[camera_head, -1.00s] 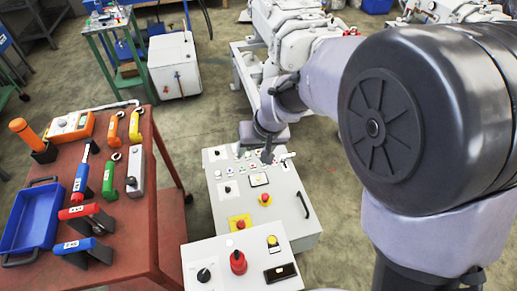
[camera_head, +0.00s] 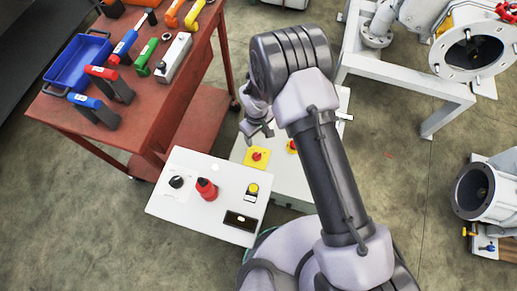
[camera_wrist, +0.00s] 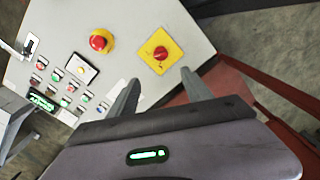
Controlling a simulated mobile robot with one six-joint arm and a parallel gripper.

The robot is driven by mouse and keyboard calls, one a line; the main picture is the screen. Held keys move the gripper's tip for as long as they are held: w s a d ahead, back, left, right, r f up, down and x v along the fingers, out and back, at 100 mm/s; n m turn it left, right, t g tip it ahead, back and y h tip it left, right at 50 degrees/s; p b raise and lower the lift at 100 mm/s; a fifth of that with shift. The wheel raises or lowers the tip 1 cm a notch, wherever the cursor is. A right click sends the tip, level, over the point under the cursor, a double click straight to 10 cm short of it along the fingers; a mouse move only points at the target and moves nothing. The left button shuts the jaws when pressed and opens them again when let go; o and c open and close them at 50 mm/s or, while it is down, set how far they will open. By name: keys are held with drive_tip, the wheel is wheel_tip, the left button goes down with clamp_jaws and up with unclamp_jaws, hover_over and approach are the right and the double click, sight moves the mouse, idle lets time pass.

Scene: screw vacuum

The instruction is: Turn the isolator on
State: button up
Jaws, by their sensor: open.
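In the head view, a red knob on a square yellow plate (camera_head: 256,156) sits on the light grey sloped panel (camera_head: 276,178). It looks like the isolator, though I see no readable label. In the wrist view, the red knob on its yellow plate (camera_wrist: 160,53) appears just beyond my fingertips, and its exact setting is unclear. My gripper (camera_head: 257,128) is near the plate in the head view. In the wrist view, my gripper (camera_wrist: 160,80) has two fingers spread apart with nothing between them. They look apart from the knob.
A red button with a yellow ring (camera_wrist: 101,41) is beside the plate. A white box (camera_head: 212,214) with a black knob (camera_head: 176,181) and red knob (camera_head: 206,188) stands in front. A red-brown tool table (camera_head: 178,85) is left.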

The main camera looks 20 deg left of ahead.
sight(257, 155)
wheel_tip(257, 155, down, 18)
drive_tip(key=b, duration=0.7)
drive_tip(key=shift+s+r, duration=0.1)
drive_tip(key=shift+r, duration=0.1)
clamp_jaws()
drive_tip(key=shift+m, duration=1.6)
unclamp_jaws()
drive_tip(key=shift+r, duration=0.15)
